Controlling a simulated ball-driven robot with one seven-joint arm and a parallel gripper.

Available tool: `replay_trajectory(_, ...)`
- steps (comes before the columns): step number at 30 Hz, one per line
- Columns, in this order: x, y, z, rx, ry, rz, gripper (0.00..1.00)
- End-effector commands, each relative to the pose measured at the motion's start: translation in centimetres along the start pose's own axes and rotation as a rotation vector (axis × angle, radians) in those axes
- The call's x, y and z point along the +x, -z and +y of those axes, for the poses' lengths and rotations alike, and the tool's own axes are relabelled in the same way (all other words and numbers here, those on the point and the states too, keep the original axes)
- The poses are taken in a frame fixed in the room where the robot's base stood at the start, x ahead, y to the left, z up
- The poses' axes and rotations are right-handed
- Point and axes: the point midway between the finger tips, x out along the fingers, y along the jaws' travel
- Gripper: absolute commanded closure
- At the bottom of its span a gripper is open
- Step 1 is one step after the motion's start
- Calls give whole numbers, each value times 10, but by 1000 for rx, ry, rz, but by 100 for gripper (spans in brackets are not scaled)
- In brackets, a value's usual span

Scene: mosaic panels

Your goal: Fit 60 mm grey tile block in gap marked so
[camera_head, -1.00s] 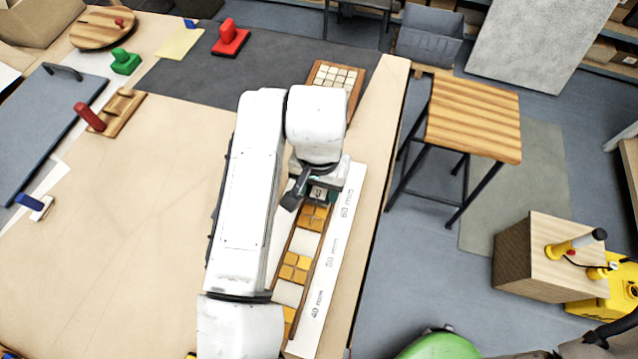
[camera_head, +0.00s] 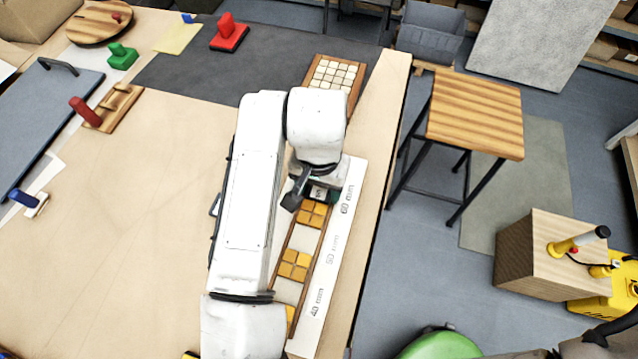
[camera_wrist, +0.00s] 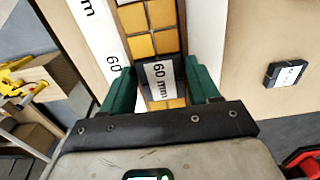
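The 60 mm grey tile block (camera_wrist: 160,76), dark with a white "60 mm" label, lies between the two green fingers of my gripper (camera_wrist: 160,84) in the wrist view. The fingers appear to touch its sides. The block is in line with the mosaic panel strip (camera_head: 296,238), between orange-yellow tiles above and below it in the wrist view. How deep it sits in the gap cannot be told. In the head view my gripper (camera_head: 318,192) is over the strip's upper end, beside the "60 mm" mark on the white label board (camera_head: 332,252), and hides most of the block.
Another dark labelled block (camera_wrist: 287,74) lies on the bench to the right in the wrist view. A framed cream-tile panel (camera_head: 333,75) lies beyond my gripper. Red (camera_head: 229,34) and green (camera_head: 122,57) handled tools stand farther left. The bench middle is clear.

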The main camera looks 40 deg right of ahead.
Motion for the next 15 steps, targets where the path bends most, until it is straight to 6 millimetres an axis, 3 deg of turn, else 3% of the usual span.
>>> replay_trajectory(6, 0, 0, 0, 0, 0, 0, 18)
replay_trajectory(15, -3, 0, 0, 1, 1, 0, 18)
